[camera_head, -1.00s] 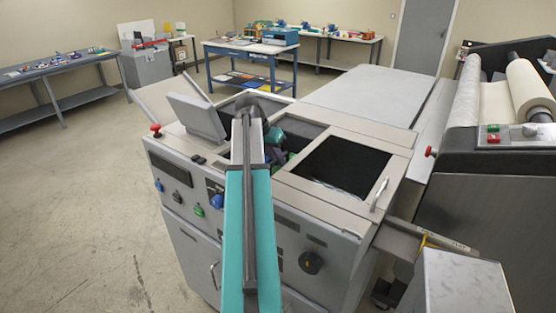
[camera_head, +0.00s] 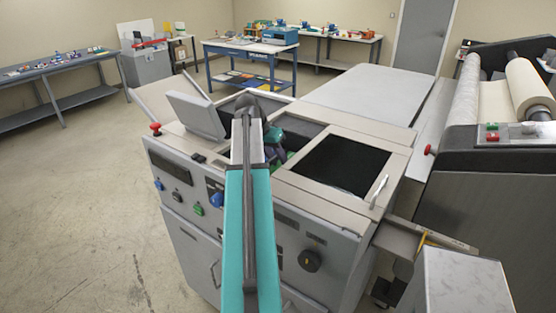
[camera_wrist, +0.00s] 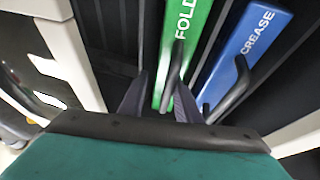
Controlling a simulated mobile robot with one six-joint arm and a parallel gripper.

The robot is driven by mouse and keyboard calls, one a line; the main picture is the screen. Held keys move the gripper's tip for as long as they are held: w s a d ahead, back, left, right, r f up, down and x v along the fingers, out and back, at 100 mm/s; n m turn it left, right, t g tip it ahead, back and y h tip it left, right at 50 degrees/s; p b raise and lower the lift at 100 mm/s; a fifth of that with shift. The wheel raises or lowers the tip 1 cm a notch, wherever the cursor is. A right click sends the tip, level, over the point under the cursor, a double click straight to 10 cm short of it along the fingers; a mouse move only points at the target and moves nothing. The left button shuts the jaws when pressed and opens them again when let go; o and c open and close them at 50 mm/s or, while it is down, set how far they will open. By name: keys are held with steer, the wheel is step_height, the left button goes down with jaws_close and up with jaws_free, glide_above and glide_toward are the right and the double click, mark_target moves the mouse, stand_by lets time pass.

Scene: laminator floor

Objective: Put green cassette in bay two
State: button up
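The green cassette (camera_wrist: 186,40), marked FOLD, stands in a slot with a black bar handle, seen close up in the wrist view. In the head view only a sliver of green shows behind my arm. My gripper (camera_wrist: 160,98) is open, its two dark fingers apart on either side of the green cassette's handle end. I cannot tell whether they touch the handle. The blue cassette (camera_wrist: 246,48), marked CREASE, is to the right with its own black handle. In the head view my gripper (camera_head: 276,148) is down inside the machine's opening, mostly hidden. No bay numbers are readable.
The grey machine (camera_head: 300,225) has an open dark well (camera_head: 344,164) to the right of the arm and a tilted panel (camera_head: 196,115) to the left. A roll machine (camera_head: 490,200) stands at right. The floor at left is clear.

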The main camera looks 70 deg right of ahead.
steer(key=shift+w+f, duration=0.1)
steer(key=shift+w, duration=0.05)
steer(key=shift+w+a+r, duration=0.1)
steer(key=shift+w+r, duration=0.1)
steer(key=shift+r, duration=0.2)
steer(key=b+v, duration=0.4)
steer(key=v, duration=0.9)
steer(key=shift+s, duration=0.2)
stand_by(0.4)
